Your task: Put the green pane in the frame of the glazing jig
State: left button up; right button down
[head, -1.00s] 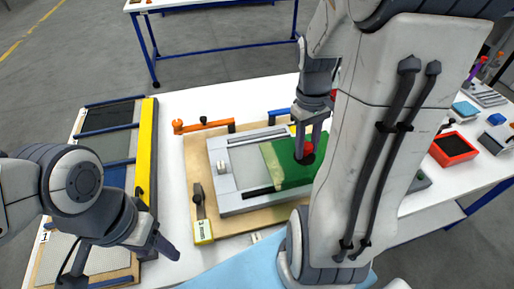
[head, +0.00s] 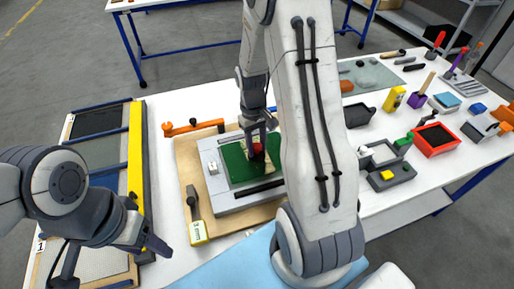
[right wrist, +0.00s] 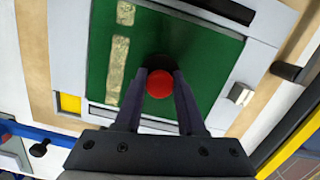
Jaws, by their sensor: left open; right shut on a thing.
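The green pane (head: 238,166) is over the opening of the glazing jig's grey frame (head: 228,204). It also fills most of that opening in the right wrist view (right wrist: 205,65), with two pale strips on its face. I cannot tell whether it lies fully down in the frame. My right gripper (head: 257,143) is shut on the red knob (right wrist: 159,84) of the pane. My right arm hides the jig's right side in the head view. My left gripper (head: 112,262) is open and empty at the lower left, well away from the jig.
The jig stands on a wooden board (head: 186,160) with an orange-handled tool (head: 190,128) behind and a yellow-tagged tool (head: 198,232) in front. A rack with a yellow bar (head: 136,155) stands left. Trays and blocks, including a red box (head: 436,140), crowd the right.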

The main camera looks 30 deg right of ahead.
jog(key=shift+f, duration=0.8)
jog(key=shift+f, duration=0.1)
jog(key=c, duration=0.5)
grip_release()
jog(key=r, duration=0.3)
jog(key=w+r, duration=0.1)
jog(key=r, duration=0.3)
jog(key=r+b, duration=0.1)
jog(key=r, duration=0.3)
jog(key=shift+w+r, duration=0.15)
jog(key=shift+r, duration=0.45)
